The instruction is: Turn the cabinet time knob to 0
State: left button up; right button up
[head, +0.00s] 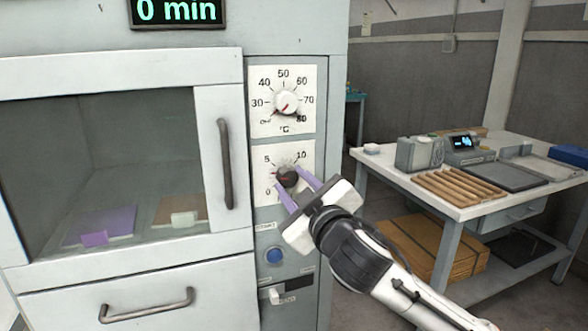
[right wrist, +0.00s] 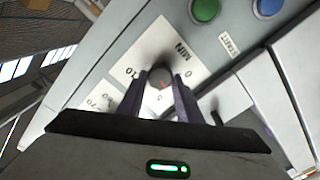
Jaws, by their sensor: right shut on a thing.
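The cabinet (head: 220,65) stands at the left in the head view, with its display (head: 178,11) reading "0 min". The dark time knob (head: 288,177) sits on the lower white dial plate, marked 0, 5 and 10. My right gripper (head: 298,186) reaches it from the lower right, its purple fingers on either side of the knob. In the right wrist view the knob (right wrist: 160,77) lies between the two fingertips (right wrist: 160,88), which are shut on it. The knob's exact pointer direction is hard to make out. My left gripper is not in view.
The white temperature knob (head: 287,101) is just above. A blue button (head: 275,256) and a switch (head: 275,296) are below. The door handle (head: 225,163) is left of the dials. A work table (head: 400,180) with wooden sticks and devices stands at the right.

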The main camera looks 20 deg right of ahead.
jog(key=n+p, duration=0.3)
jog(key=shift+r+n+p, duration=0.2)
jog(key=shift+n+p, duration=0.15)
jog(key=shift+n, duration=0.05)
jog(key=n+p, duration=0.3)
jog(key=shift+n, duration=0.3)
jog(key=shift+n+p, duration=0.4)
jog(key=shift+p, duration=0.2)
jog(key=shift+n+p, duration=0.6)
jog(key=shift+n, duration=0.1)
jog(key=shift+f+n+p, duration=0.1)
jog(key=shift+n+p, duration=0.35)
jog(key=shift+n, duration=0.15)
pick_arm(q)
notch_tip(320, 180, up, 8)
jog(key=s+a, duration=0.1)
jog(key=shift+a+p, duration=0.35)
pick_arm(e)
jog(key=shift+f+n, duration=0.1)
jog(key=shift+n, duration=0.4)
